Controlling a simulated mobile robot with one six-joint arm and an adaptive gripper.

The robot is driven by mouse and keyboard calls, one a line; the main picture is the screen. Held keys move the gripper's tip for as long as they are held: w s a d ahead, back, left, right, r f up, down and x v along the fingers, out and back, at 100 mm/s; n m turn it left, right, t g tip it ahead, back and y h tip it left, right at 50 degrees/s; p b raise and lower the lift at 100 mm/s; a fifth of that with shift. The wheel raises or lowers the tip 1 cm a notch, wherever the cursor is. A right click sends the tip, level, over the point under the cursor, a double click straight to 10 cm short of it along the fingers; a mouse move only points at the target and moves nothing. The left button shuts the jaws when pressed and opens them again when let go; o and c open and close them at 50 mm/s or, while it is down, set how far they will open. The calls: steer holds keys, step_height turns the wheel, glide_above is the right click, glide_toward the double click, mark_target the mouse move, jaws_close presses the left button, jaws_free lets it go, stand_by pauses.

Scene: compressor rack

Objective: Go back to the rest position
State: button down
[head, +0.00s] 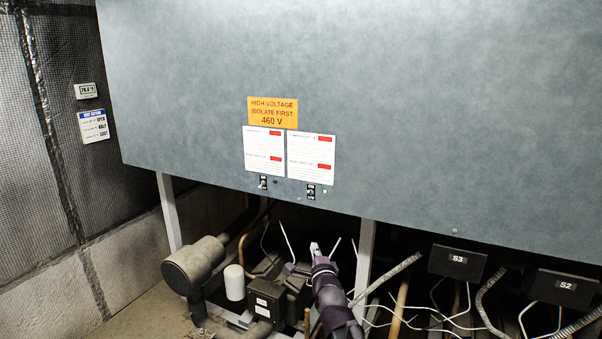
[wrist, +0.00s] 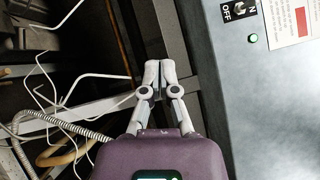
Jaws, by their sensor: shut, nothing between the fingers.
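My gripper (head: 315,249) shows in the head view at the lower middle, just below the bottom edge of the large grey panel (head: 400,120). In the wrist view my gripper (wrist: 160,72) is shut, with its grey fingertips together and nothing between them. It is beside a dark frame bar and apart from the switches. Two toggle switches sit low on the panel, a left switch (head: 263,182) and a right switch (head: 311,191). A green light (head: 325,191) is lit beside the right one. The wrist view shows an ON/OFF switch plate (wrist: 238,10) and a lit green light (wrist: 252,38).
A yellow high-voltage sign (head: 273,112) and two white cards (head: 311,155) are on the panel. Below are a compressor (head: 268,298), a grey cylinder (head: 197,265), loose white wires, conduit (head: 385,277), and boxes S3 (head: 457,262) and S2 (head: 563,288). A post (head: 365,255) stands right of my gripper.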

steer(key=s+d+f+n+g+h+p, duration=0.1)
steer(key=s+d+f+n+g, duration=0.2)
steer(key=f+n+g, duration=0.25)
steer(key=s+d+f+n+g+p, duration=0.1)
steer(key=s+d+f+n+g, duration=0.3)
steer(key=f, duration=0.3)
steer(key=s+d+f+n+g+h, duration=0.1)
steer(key=s+d+f+n+g, duration=0.1)
steer(key=s, duration=0.5)
steer(key=s+d+f+n+g+h, duration=0.1)
steer(key=s+d+f+n+g, duration=0.2)
steer(key=s+n+g, duration=0.4)
steer(key=shift+s+d+p, duration=0.25)
steer(key=shift+d+p, duration=0.1)
steer(key=shift+d, duration=0.2)
